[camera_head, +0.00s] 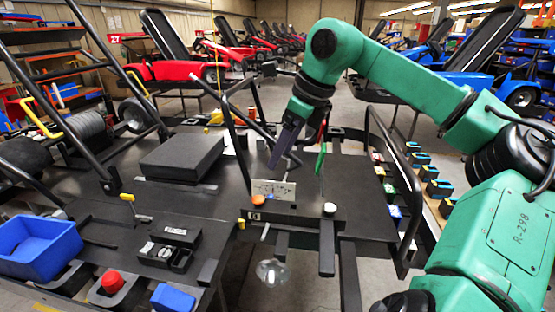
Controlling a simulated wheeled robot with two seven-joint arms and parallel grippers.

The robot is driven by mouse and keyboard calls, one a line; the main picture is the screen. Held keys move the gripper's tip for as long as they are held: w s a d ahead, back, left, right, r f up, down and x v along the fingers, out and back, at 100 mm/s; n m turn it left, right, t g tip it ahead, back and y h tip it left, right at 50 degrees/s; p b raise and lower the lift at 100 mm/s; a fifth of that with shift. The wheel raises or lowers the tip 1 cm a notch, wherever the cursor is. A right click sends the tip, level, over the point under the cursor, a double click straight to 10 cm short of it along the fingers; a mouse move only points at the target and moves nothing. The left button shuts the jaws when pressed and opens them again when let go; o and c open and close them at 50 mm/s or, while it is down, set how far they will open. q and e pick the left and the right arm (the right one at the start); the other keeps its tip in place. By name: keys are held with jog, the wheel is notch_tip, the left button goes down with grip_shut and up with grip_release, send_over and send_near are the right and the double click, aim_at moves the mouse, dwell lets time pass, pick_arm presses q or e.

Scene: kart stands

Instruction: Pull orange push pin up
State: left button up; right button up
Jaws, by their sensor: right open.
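The orange push pin (258,199) shows as a small orange knob at the front edge of the black cart top, left of a white-capped knob (330,208). A pale panel (273,189) stands just behind it. My right gripper (283,163) reaches down from the green arm, above and behind the orange pin and apart from it. It is open with nothing seen between its fingers. The pin's lower part is hard to make out. My left gripper is not in view.
Black tube bars rise behind and beside my right gripper. A black box (182,157) lies on the cart top at left. A blue bin (38,246), a red button (112,281) and a blue block (172,299) are at front left. Small coloured blocks line the right side.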

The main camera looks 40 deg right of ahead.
aim_at(259, 198)
jog(key=p+x, duration=0.1)
jog(key=x, duration=0.5)
jog(key=p+x, duration=0.2)
jog(key=x, duration=0.5)
jog(key=shift+w+a+f, duration=0.1)
jog(key=shift+a+f, duration=0.15)
jog(key=shift+a, duration=0.05)
jog(key=shift+w+f, duration=0.2)
jog(key=shift+f, duration=0.25)
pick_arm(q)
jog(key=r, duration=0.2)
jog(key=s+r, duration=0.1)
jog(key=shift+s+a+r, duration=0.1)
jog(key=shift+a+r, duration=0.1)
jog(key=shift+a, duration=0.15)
pick_arm(e)
jog(key=shift+c, duration=0.3)
jog(key=c, duration=0.9)
jog(key=o, duration=1)
jog(key=shift+c, duration=0.2)
